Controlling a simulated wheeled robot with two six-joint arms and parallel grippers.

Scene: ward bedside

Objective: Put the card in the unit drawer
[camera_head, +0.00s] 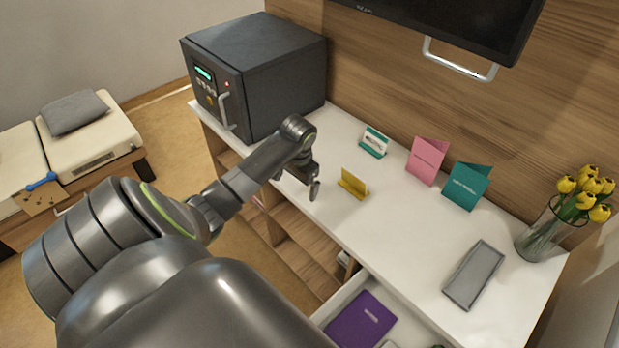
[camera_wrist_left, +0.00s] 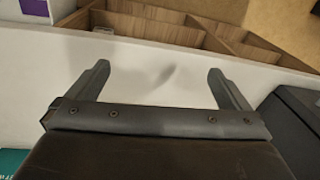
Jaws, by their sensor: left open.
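Several folded cards stand on the white unit top: a yellow one (camera_head: 353,184), a pink one (camera_head: 427,160) and a teal one (camera_head: 466,185). A small green-and-white card (camera_head: 374,142) stands behind the yellow one. Which one is meant cannot be told. The unit drawer (camera_head: 343,299) is pulled out at the bottom of the head view, with a purple booklet (camera_head: 361,322) inside. My left gripper (camera_head: 300,178) is above the unit top, left of the yellow card. In the left wrist view the left gripper (camera_wrist_left: 160,80) is open and empty over the white surface. My right gripper is not in view.
A dark safe-like box (camera_head: 258,75) stands at the unit's left end. A grey tray (camera_head: 473,275) and a glass vase of yellow tulips (camera_head: 549,236) are at the right. A screen with a handle (camera_head: 459,66) hangs above. Open wooden compartments (camera_head: 300,250) lie below.

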